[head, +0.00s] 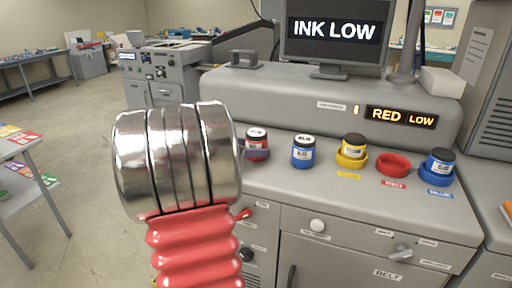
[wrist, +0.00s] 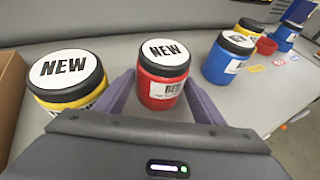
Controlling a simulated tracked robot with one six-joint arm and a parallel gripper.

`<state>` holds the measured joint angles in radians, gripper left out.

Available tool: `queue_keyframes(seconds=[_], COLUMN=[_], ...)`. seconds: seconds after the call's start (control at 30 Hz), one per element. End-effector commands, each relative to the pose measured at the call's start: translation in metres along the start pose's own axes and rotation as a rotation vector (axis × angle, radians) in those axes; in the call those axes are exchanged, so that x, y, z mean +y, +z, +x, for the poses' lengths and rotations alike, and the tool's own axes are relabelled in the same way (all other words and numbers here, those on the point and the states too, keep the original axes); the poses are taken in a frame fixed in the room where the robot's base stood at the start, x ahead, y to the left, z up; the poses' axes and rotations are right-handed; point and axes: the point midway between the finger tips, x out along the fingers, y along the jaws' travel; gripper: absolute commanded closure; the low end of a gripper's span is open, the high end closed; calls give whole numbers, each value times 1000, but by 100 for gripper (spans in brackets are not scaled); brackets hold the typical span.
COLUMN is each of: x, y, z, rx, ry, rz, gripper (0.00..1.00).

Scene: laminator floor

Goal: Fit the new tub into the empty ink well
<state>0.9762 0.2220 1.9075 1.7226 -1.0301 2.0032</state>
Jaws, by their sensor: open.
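A red tub (wrist: 158,92) with a white lid marked NEW stands upright on the grey bench, between the two purple fingers of my gripper (wrist: 162,84). My gripper is open around it; gaps or contact at the sides are hard to tell. The red tub also shows in the head view (head: 257,148), partly behind my arm, which hides most of the gripper there. The empty red ink well (head: 393,164) is a shallow ring on the bench to the right, with a red label in front. It also shows in the wrist view (wrist: 266,46).
A yellow NEW tub (wrist: 88,98) stands left of the red one; a new blue tub (head: 303,153) stands right. Yellow (head: 353,147) and blue (head: 440,160) tubs sit in wells flanking the red well. A display (head: 402,117) reads RED LOW. A brown box edge (wrist: 10,90) is far left.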

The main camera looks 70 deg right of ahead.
Motion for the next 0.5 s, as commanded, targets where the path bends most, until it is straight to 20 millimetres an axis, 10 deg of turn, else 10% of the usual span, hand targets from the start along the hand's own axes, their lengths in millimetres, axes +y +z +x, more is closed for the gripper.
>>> queue_keyframes(seconds=[0.5], x=[1], y=[0], z=[-87], rx=[-1], ry=[3], rz=[0], gripper=[37])
